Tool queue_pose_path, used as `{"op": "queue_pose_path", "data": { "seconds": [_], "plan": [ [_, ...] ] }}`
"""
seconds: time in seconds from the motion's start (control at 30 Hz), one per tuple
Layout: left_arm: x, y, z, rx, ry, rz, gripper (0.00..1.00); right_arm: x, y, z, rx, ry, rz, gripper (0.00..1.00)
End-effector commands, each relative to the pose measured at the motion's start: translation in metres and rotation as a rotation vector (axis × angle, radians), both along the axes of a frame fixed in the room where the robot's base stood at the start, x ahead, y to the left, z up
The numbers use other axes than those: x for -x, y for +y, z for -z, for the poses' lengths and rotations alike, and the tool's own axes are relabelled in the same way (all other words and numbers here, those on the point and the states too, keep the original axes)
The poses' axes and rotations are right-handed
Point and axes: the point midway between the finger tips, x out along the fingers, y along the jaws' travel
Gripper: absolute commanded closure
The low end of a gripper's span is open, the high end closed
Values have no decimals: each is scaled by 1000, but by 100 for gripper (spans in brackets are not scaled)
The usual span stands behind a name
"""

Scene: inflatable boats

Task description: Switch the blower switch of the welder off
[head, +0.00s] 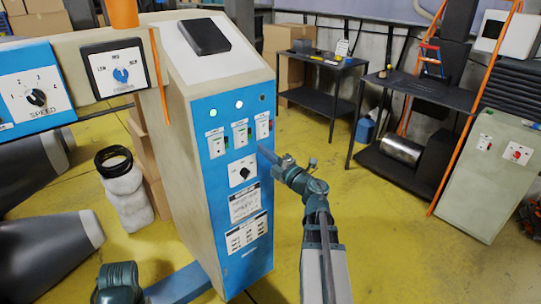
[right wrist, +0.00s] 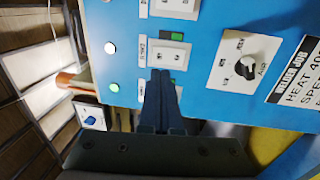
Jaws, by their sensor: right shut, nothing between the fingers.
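The welder (head: 181,110) has a blue front panel with a row of three switches: left (head: 216,143), middle (head: 240,134) and right (head: 262,127). Their labels are too small to read, so I cannot tell which is the blower switch. My right gripper (head: 266,153) is shut and empty, close to the panel just below the right part of the row. In the right wrist view its fingertips (right wrist: 160,74) lie over the panel beside the middle switch (right wrist: 165,52) and partly cover the left one. Contact cannot be told. My left gripper is not in view.
Two lit lamps (head: 239,104) sit above the switches; the third lamp (head: 262,97) looks dark. A black knob (head: 244,172) lies below the row.

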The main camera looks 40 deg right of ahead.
Motion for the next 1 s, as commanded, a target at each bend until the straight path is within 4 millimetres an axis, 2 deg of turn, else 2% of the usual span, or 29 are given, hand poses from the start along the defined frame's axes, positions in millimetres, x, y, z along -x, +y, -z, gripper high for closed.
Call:
{"op": "queue_pose_path", "data": {
  "seconds": [0.03,0.1,0.4,0.6,1.0],
  "plan": [
    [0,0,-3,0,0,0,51,-15,0,-3,0,0,-3,100],
    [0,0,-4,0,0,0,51,-28,1,-4,0,0,-3,100],
    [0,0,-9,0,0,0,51,-71,5,-9,0,0,-1,100],
    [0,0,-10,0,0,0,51,-81,6,-10,0,0,0,100],
    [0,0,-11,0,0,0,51,-83,6,-11,0,0,0,100]
  ]
}}
